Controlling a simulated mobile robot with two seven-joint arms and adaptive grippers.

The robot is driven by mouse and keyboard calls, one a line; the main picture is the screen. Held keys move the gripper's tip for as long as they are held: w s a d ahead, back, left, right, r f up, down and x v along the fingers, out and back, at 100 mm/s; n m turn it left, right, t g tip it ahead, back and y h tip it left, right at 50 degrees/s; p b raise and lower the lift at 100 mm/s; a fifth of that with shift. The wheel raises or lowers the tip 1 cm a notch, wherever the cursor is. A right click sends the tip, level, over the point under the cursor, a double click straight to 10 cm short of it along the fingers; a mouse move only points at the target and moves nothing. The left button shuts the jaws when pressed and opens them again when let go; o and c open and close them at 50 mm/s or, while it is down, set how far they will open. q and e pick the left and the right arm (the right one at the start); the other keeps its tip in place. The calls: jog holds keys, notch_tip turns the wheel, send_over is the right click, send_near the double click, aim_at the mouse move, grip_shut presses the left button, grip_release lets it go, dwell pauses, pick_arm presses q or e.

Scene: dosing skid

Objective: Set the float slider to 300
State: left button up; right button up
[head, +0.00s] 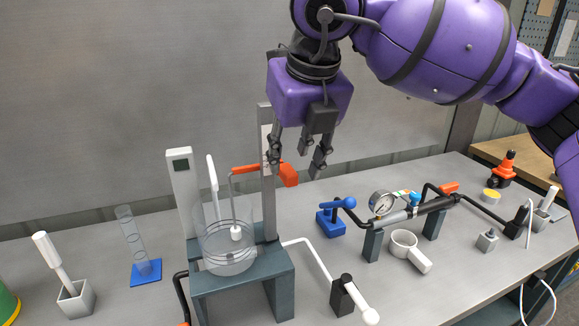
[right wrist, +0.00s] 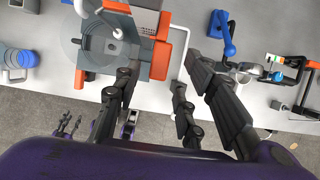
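The orange float slider (head: 288,175) sits on an upright grey post (head: 268,210) behind a clear ringed vessel (head: 222,262). I cannot read a scale value. My right gripper (head: 297,163) points down at the slider, open, with one finger in front of the orange part and the other to its right. Contact cannot be told. In the right wrist view the open fingers (right wrist: 157,68) are on either side of the orange part (right wrist: 160,58). My left gripper (right wrist: 68,125) shows small there, fingers apart.
The vessel stands on a dark teal stand (head: 240,277). A blue-handled valve (head: 331,222) and a pipe with a gauge (head: 382,202) stand to the right. A white-handled valve (head: 350,297) is in front. A cylinder on a blue base (head: 146,272) stands left.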

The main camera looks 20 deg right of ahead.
aim_at(290, 171)
jog(key=shift+x, duration=1.55)
jog(key=shift+c, duration=0.3)
grip_shut()
